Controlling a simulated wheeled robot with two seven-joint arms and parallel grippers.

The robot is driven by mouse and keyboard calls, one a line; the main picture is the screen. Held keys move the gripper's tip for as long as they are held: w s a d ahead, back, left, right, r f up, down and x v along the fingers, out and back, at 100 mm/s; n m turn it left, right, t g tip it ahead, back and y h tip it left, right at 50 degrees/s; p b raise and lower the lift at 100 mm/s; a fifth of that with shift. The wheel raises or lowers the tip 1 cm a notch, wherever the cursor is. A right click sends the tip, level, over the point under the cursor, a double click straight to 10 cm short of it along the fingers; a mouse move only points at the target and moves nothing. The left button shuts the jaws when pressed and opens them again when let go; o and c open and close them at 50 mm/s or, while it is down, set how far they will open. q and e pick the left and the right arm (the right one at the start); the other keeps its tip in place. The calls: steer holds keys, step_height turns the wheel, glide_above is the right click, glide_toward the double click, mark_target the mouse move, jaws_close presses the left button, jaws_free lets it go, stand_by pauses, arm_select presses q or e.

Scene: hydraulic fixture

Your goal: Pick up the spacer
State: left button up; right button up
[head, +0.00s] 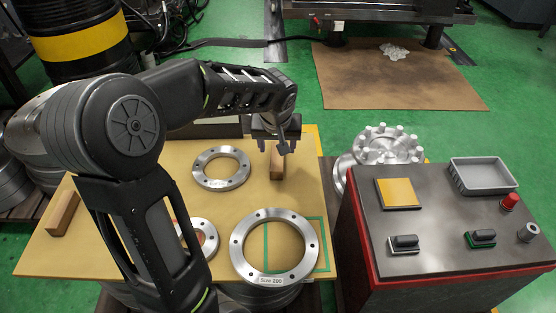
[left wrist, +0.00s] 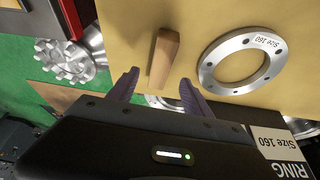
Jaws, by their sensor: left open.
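A wooden block (head: 276,164), which I take to be the spacer, stands near the right part of the tan board (head: 110,250). My left gripper (head: 279,148) is over this block, partly covering it in the head view. In the left wrist view the block (left wrist: 163,58) lies just beyond the open fingertips (left wrist: 157,88), roughly in line with the gap. The fingers are apart, and nothing is held. A second wooden block (head: 63,213) lies at the board's left side. My right gripper is not in view.
Metal rings lie on the board: one at the back (head: 221,168), a large Size 200 ring (head: 244,262) at the front, and a smaller ring (head: 208,237) partly behind my arm. A control box (head: 440,235) with a grey tray (head: 483,176) stands to the right.

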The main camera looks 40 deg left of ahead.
mark_target(277, 155)
arm_select(q)
steer(key=shift+x, duration=0.85)
steer(key=shift+b+x, duration=0.9)
steer(key=shift+x, duration=1.75)
steer(key=shift+s, duration=0.1)
steer(key=shift+c, duration=0.6)
jaws_close()
